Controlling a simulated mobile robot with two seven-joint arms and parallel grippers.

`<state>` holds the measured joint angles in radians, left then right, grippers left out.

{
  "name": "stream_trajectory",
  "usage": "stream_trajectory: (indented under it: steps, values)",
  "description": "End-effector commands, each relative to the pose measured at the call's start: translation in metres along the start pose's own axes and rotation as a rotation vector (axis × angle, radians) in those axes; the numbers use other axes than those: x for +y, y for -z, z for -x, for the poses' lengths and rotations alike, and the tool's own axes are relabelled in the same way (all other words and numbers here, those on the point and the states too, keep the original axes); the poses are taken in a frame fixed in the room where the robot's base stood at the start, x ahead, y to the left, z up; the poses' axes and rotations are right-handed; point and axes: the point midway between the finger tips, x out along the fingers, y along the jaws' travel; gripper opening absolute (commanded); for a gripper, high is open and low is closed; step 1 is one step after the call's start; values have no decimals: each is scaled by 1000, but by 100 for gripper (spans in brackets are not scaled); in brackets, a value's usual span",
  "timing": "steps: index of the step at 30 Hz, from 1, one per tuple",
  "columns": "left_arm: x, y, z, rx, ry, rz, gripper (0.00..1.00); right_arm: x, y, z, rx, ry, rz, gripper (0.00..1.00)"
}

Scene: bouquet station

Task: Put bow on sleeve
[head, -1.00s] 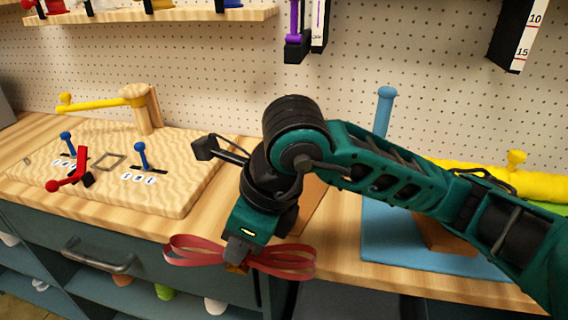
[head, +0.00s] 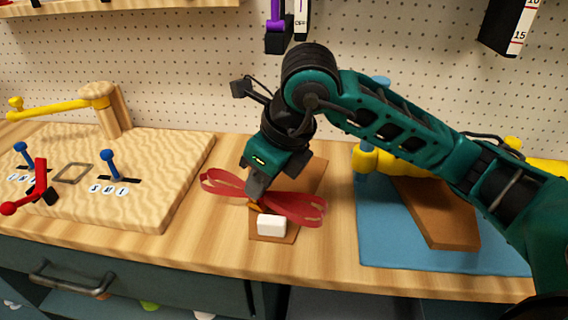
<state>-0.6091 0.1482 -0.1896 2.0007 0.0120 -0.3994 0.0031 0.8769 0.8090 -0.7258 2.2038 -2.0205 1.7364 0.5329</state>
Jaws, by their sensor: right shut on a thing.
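A red ribbon bow (head: 298,210) with a loop to each side is in my right gripper (head: 257,190). The gripper is shut on its middle, where a small orange-brown part shows. The bow is over a brown flat board or mat (head: 308,182) on the counter, just behind a white block (head: 271,224). I cannot tell whether the bow touches anything below. No sleeve can be named with certainty; a brown tapered piece (head: 445,225) lies on the blue mat (head: 385,250) at right, partly hidden by my right arm. My left gripper is out of view.
A wooden board (head: 150,190) with blue levers, a red lever (head: 40,185) and a yellow arm (head: 55,106) stands at left. The pegboard wall is behind. Bare counter lies left of the brown board.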

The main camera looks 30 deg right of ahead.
Motion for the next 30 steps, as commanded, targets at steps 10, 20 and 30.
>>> stream_trajectory:
  steps: [10,20,30]
  values:
    - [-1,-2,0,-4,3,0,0,-42,3,1,1,3,-5,0]
    - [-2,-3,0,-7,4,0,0,-64,10,-12,-1,-1,2,0]
    - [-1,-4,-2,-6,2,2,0,-64,11,-16,-1,-1,2,20]
